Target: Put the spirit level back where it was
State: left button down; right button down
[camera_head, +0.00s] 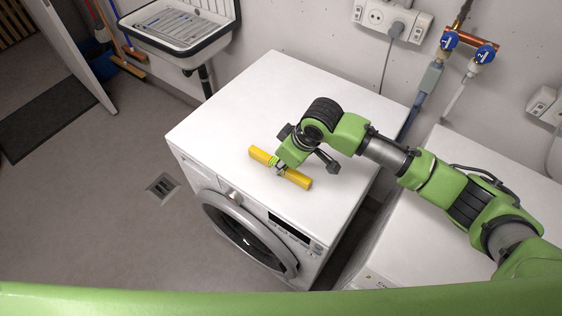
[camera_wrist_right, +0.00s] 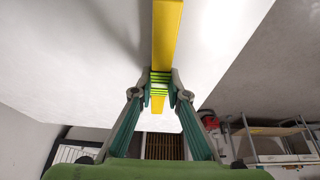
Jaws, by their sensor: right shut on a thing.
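The yellow spirit level (camera_head: 298,179) is at the top of the left white washing machine (camera_head: 262,95), near its front edge, running slantwise. I cannot tell whether it touches the top or is held just above it. My right gripper (camera_head: 278,168) is shut on the level around its green vial part. In the right wrist view the level (camera_wrist_right: 167,35) passes between the fingertips of my right gripper (camera_wrist_right: 160,92). My left gripper is not in view.
A second white machine (camera_head: 405,245) stands at the right, partly under my right arm. A sink (camera_head: 178,27) hangs on the back wall. Pipes with blue valves (camera_head: 449,41) and a socket with a plug (camera_head: 378,17) are behind. The left machine's top is otherwise clear.

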jog(key=c, duration=2)
grip_release()
jog(key=shift+f, duration=0.15)
jog(key=shift+o, duration=0.2)
jog(key=b+v, duration=0.1)
jog(key=v, duration=1.1)
jog(key=shift+r, duration=0.2)
